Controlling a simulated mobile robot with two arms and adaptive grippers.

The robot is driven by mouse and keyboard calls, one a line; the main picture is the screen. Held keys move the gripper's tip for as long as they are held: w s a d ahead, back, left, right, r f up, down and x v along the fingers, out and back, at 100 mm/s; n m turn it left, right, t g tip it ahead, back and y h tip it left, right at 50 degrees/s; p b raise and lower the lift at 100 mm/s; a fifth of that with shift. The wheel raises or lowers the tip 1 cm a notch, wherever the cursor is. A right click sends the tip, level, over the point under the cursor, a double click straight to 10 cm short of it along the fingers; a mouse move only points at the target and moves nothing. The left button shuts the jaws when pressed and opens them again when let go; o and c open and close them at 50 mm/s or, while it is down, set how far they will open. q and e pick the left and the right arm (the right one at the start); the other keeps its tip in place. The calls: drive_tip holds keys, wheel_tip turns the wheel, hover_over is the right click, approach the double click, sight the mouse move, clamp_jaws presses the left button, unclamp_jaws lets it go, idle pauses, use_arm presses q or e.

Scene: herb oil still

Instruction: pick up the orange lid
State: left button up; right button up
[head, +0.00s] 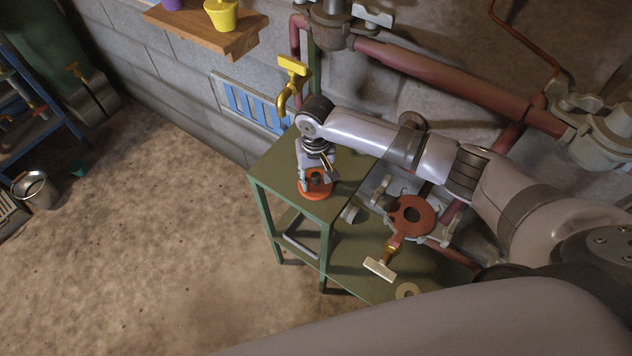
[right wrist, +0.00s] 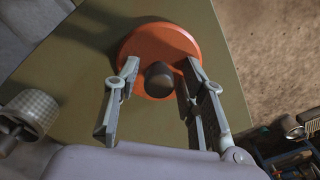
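The orange lid (head: 308,195) is a round disc lying on the green tabletop (head: 277,178), partly covered by my gripper. In the right wrist view the orange lid (right wrist: 165,40) has a dark round knob (right wrist: 158,79) in its middle. My right gripper (head: 316,183) points down at the lid. In the right wrist view my right gripper (right wrist: 158,72) has its fingers apart on either side of the knob, with gaps visible. I cannot tell the exact height of the fingertips. My left gripper is not in view.
A yellow tap (head: 291,80) stands behind the table. A red flange (head: 412,215) with a pale handle (head: 380,268) sits to the right, near red pipes (head: 450,77). A wooden shelf (head: 200,28) holds a yellow pot (head: 221,14). The floor at left is mostly clear.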

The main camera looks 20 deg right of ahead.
drive_tip(key=shift+s+d+f, duration=0.15)
drive_tip(key=shift+s+f, duration=0.2)
drive_tip(key=shift+f, duration=0.15)
clamp_jaws()
drive_tip(key=shift+r, duration=0.15)
drive_tip(key=shift+w+r, duration=0.25)
drive_tip(key=shift+r, duration=0.3)
wheel_tip(320, 180, up, 18)
drive_tip(key=b, duration=0.2)
wheel_tip(320, 180, up, 6)
drive_tip(key=p, duration=0.7)
hover_over(316, 175)
drive_tip(key=shift+f, duration=0.2)
